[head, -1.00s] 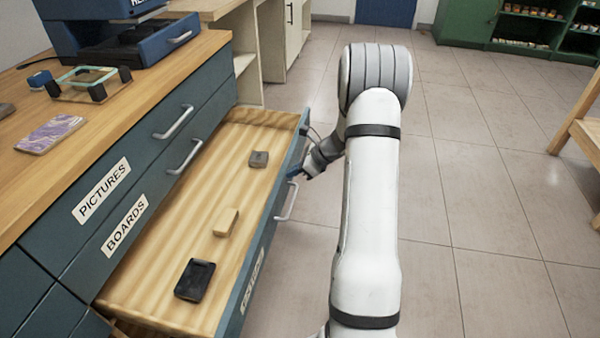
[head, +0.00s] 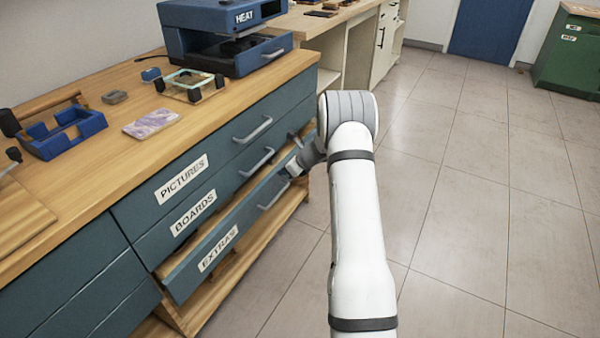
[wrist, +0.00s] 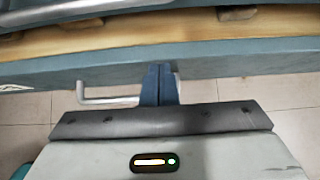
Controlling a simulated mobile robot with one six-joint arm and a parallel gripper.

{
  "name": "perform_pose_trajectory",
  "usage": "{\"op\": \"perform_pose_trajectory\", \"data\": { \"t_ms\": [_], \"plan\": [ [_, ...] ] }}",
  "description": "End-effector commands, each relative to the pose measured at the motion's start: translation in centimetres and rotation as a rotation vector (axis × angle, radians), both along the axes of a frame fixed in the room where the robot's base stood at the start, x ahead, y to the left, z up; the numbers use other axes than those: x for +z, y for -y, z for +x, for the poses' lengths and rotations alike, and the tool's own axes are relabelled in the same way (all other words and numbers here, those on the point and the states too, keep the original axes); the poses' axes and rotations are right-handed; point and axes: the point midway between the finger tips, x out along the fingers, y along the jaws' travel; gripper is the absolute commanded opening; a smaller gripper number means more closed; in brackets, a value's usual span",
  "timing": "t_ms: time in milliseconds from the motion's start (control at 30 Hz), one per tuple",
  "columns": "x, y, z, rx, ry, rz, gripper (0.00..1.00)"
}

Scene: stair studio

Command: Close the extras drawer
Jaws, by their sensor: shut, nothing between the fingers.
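The extras drawer (head: 240,232) is the lowest of the labelled drawers and stands out only a little from the cabinet front. A narrow strip of its wooden inside shows along the top edge. Its silver handle (head: 274,195) also shows in the wrist view (wrist: 100,98). My gripper (head: 296,166) is at the right part of the drawer front, beside the handle. In the wrist view my gripper's blue fingers (wrist: 159,72) are together, empty, with their tips at the drawer front (wrist: 60,68). Most of the drawer's inside is hidden.
The pictures drawer (head: 185,185) and boards drawer (head: 195,215) above are shut. On the counter are a blue HEAT press (head: 225,45), a purple patterned tile (head: 151,123) and a blue holder (head: 65,135). The tiled floor (head: 470,200) to the right is clear.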

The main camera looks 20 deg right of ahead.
Motion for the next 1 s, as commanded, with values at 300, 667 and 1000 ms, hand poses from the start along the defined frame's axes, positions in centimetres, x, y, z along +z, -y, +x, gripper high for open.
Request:
{"op": "perform_pose_trajectory", "data": {
  "t_ms": [300,667,1000],
  "plan": [
    [0.0,-1.1,1.6,-0.001,0.000,0.000,0.00],
    [0.0,-1.1,1.7,-0.002,0.000,-0.001,0.00],
    [-0.1,0.8,-0.1,-0.003,0.000,0.000,0.00]
  ]
}}
